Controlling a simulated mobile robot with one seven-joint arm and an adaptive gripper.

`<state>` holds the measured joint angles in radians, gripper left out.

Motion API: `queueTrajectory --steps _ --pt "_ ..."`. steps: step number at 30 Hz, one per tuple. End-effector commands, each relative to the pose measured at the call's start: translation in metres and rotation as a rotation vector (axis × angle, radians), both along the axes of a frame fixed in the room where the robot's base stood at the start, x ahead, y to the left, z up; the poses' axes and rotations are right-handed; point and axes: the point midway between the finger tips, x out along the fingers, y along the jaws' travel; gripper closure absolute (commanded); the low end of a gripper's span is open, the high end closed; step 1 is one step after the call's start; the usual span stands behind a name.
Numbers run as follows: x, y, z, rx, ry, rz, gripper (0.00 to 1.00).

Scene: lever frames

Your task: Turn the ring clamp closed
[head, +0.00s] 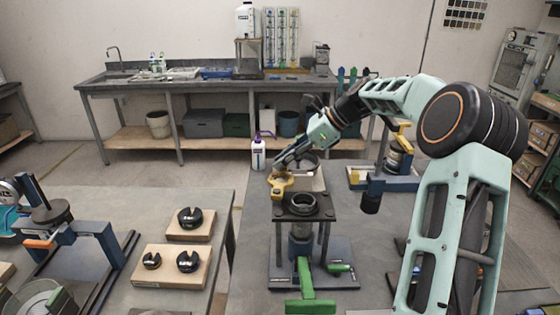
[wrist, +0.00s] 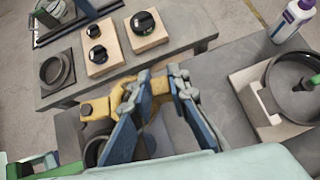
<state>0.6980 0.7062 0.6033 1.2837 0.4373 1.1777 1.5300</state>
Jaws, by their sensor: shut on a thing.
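The ring clamp stands on my bench as a dark top plate (head: 322,212) on posts, with a round dark ring (head: 302,202) in the plate. A yellow arm (head: 281,186) sits at the plate's back left corner; it also shows in the wrist view (wrist: 96,108). My gripper (head: 279,168) reaches down from the upper right to the yellow arm's far end. In the wrist view my gripper (wrist: 160,88) has its fingers on either side of that yellow end, shut on it. The fingers partly hide the ring there.
A green handle (head: 305,275) and grey base lie below the plate. To the left, another table holds wooden blocks (head: 170,268) with black round parts and a blue frame (head: 95,232). A round pan (wrist: 297,90) and a white bottle (wrist: 292,20) are at the right in the wrist view.

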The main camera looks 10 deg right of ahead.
Motion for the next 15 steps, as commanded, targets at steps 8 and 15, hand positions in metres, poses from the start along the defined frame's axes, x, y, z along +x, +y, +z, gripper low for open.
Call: queueTrajectory --steps 8,15 --pt "-0.0008 -0.0023 0.0001 0.000 0.001 -0.021 1.00" --pt "-0.0009 -0.0024 0.0001 0.000 0.001 -0.019 0.68"
